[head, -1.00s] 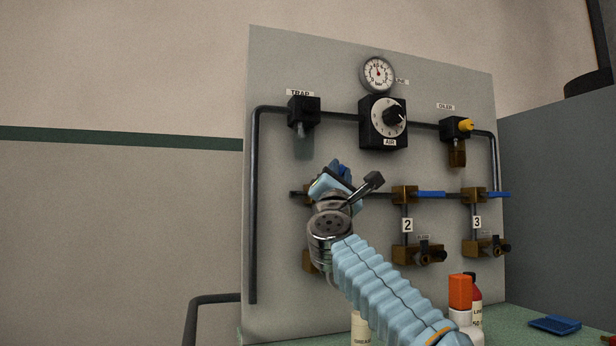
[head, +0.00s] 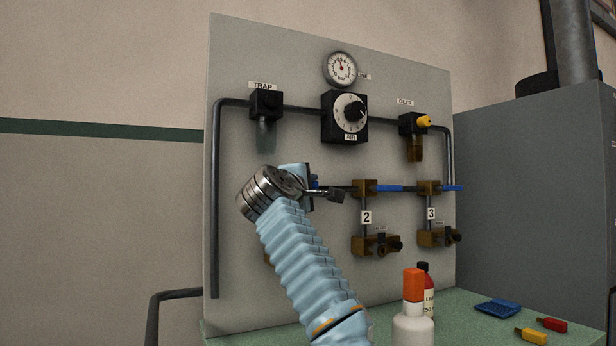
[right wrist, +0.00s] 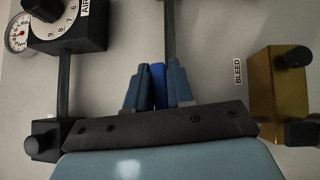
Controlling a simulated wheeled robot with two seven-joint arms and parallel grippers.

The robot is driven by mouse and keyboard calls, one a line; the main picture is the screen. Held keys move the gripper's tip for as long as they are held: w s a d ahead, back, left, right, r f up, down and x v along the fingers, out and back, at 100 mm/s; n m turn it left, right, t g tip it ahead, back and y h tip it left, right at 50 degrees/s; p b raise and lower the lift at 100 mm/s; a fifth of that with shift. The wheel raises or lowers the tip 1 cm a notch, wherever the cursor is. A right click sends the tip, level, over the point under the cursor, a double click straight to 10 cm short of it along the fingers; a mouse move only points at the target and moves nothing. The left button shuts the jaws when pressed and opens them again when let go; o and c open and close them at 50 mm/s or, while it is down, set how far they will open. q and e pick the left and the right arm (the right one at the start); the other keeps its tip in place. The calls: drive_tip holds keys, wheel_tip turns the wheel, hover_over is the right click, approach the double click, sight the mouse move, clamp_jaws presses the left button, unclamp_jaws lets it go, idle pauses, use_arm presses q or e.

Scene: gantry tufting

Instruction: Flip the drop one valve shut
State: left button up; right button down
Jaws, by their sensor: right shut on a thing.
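A dark pipe (right wrist: 170,35) runs up the picture beyond the lever tip. The valve body is hidden by the gripper, so the lever's exact angle is hard to tell. My left gripper is not in view.
Drop two's blue lever (head: 388,188) and drop three's (head: 451,187) lie along the rail to the right. The regulator (head: 344,117) and trap (head: 266,106) are above. A brass bleed block (right wrist: 276,95) is nearby. An orange-capped bottle (head: 413,310) stands on the green bench.

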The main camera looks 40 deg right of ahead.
drive_tip(key=shift+f+m+g+y+p, duration=0.3)
drive_tip(key=shift+m+g, duration=0.1)
drive_tip(key=shift+m, duration=0.1)
drive_tip(key=shift+f, duration=0.1)
drive_tip(key=c, duration=1.1)
unclamp_jaws()
drive_tip(key=shift+d, duration=0.1)
drive_tip(key=b+v, duration=0.4)
drive_tip(key=v, duration=1)
drive_tip(key=shift+b, duration=0.3)
